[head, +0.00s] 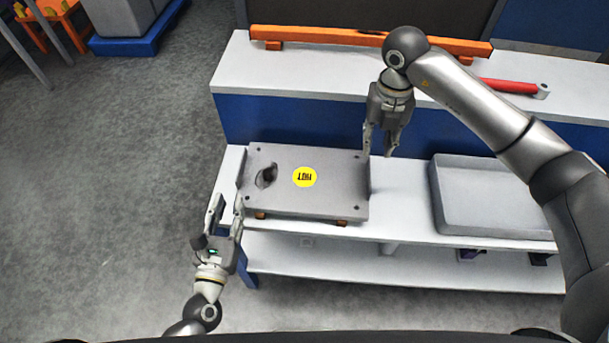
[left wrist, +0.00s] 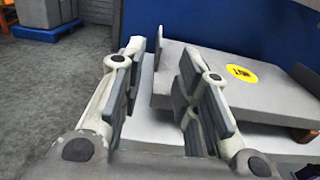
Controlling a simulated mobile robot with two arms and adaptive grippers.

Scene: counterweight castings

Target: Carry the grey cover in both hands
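The grey cover (head: 325,185) is a flat plate with upturned end flanges, a yellow round "HOT" label and a dark hole at its left. It rests level on orange blocks on the white lower shelf; it also shows in the left wrist view (left wrist: 221,76). My left gripper (head: 228,205) is open and empty by the cover's front left corner. The left wrist view shows its fingers (left wrist: 162,90) wide apart, the right one in front of the cover. My right gripper (head: 379,148) is open above the far right end, near the right flange; contact is unclear.
A grey tray (head: 490,225) stands on the shelf right of the cover. A raised white ledge (head: 290,75) behind holds an orange beam (head: 340,37) and a red bar (head: 508,86). Open grey floor (head: 100,180) lies to the left.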

